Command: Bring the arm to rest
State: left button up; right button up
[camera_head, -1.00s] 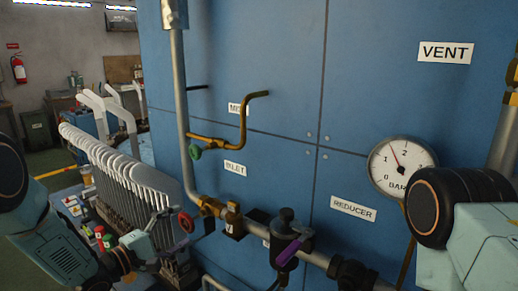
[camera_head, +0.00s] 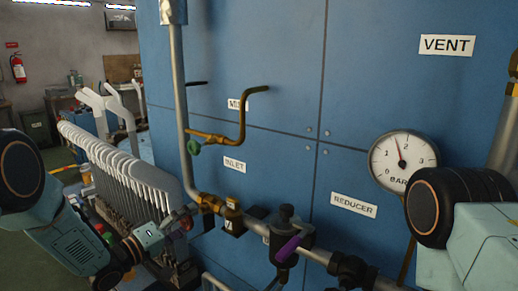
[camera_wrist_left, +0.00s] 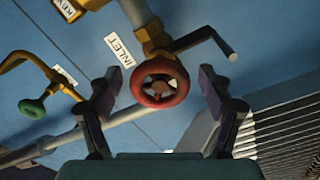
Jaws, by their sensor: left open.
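My left gripper (camera_head: 178,217) comes in from the left in the head view, at the inlet valve's red handwheel. In the left wrist view the gripper (camera_wrist_left: 160,76) is open, with one finger on each side of the red handwheel (camera_wrist_left: 161,98). Gaps show between the fingers and the wheel rim. In the head view the gripper mostly hides the wheel. My right gripper is out of view; only a part of that arm shows at the right edge.
A pressure gauge (camera_head: 418,170) reads between 1 and 2. A purple-handled valve (camera_head: 288,249) sits on the pipe. A brass branch pipe with a green handwheel (camera_head: 193,147) is above. A rack of white sock boards (camera_head: 128,171) stands close behind my left arm.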

pick_arm(q)
jog(key=shift+m, duration=0.8)
jog(key=m, duration=0.3)
jog(key=shift+f+b, duration=0.1)
jog(key=shift+b, duration=0.3)
jog(key=m, duration=0.2)
jog(key=shift+m, duration=0.4)
jog(key=shift+a+m+b, duration=0.1)
jog(key=shift+m+b, duration=0.4)
jog(key=shift+m, duration=0.7)
